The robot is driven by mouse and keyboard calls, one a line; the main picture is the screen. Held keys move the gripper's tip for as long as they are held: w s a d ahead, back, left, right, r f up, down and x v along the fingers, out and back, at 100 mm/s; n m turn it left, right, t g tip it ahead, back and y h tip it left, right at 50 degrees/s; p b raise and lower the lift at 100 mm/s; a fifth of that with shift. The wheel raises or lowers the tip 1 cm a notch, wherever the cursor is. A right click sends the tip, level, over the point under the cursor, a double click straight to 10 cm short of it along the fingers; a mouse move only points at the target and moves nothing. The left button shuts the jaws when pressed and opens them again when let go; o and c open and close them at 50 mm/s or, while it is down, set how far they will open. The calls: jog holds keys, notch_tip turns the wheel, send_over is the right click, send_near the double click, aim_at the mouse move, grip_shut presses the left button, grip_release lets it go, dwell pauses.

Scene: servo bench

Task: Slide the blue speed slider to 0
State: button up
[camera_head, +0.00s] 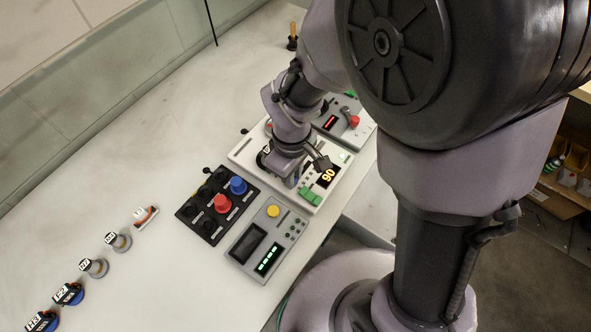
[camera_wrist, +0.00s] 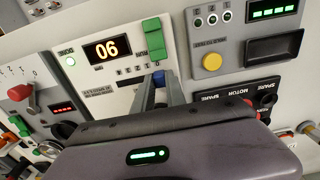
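The blue speed slider (camera_wrist: 158,77) is on a white panel (camera_wrist: 122,78), beside a lit display (camera_wrist: 107,49) that reads 90, seen upside down in the wrist view. The display also shows in the head view (camera_head: 328,175). My gripper (camera_wrist: 159,84) reaches down to the slider, one finger on each side of the blue knob. The knob fills the narrow gap between the fingertips, so the gripper looks shut on it. The fingers hide much of the knob and its track. In the head view my wrist covers the slider.
Another panel with a red knob (camera_head: 354,121) stands beyond.

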jog(key=o, duration=0.4)
jog(key=shift+s+a, duration=0.2)
jog(key=shift+s, duration=0.05)
jog(key=shift+o, duration=0.2)
jog(key=shift+w, duration=0.1)
notch_tip(320, 180, up, 17)
jog(key=p, duration=0.7)
jog(key=shift+r+p, duration=0.2)
jog(key=shift+p, duration=0.1)
jog(key=shift+d, duration=0.1)
jog(key=s+d+r+m+t+y+b, duration=0.2)
jog(key=s+d+r+m+t+b, duration=0.3)
jog(key=m, duration=0.9)
jog(key=s+d, duration=0.3)
jog(key=d, duration=0.1)
jog(key=shift+s+r+m+t, duration=0.15)
jog(key=shift+r+m+t, duration=0.05)
jog(key=shift+m+t, duration=0.2)
